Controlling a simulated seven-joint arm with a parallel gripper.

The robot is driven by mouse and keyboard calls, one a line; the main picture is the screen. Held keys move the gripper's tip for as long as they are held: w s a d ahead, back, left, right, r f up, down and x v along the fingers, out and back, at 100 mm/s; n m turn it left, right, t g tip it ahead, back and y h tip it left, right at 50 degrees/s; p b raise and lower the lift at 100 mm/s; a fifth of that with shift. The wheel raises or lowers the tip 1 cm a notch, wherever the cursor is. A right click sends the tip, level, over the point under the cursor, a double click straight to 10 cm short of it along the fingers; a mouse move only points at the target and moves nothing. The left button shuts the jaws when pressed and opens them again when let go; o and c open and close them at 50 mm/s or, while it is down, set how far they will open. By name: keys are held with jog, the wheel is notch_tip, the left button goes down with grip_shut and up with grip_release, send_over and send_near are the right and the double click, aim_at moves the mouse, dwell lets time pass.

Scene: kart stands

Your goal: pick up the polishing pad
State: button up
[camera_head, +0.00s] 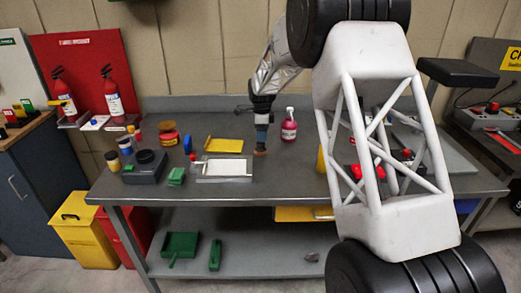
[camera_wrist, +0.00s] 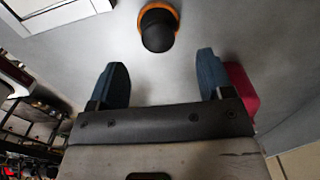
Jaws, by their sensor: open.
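The polishing pad (camera_wrist: 174,12), an orange disc with a black round knob (camera_wrist: 158,32), stands on the grey bench near the top of the wrist view. In the head view a small orange-brown piece of it (camera_head: 260,152) shows at the tip of my gripper (camera_head: 261,138). My gripper is open, with its two blue fingers (camera_wrist: 162,62) apart and nothing between them. In the wrist view the pad lies beyond the fingertips, roughly centred between them. Whether the fingers touch it cannot be told in the head view.
A pink bottle (camera_head: 289,127) stands close to the right of my gripper; it also shows beside the right finger (camera_wrist: 239,85). A white-and-grey tray (camera_head: 224,178) and a yellow piece (camera_head: 224,146) lie to the left. My large white arm link hides the bench's right part.

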aim_at(261, 144)
jog(key=shift+f, duration=0.3)
jog(key=shift+f, duration=0.15)
jog(key=shift+s+a+f, duration=0.1)
jog(key=shift+a+f, duration=0.05)
jog(key=shift+f, duration=1.1)
jog(key=shift+a+f, duration=0.1)
jog(key=shift+f, duration=1.1)
jog(key=shift+c, duration=0.5)
jog(key=c, duration=0.9)
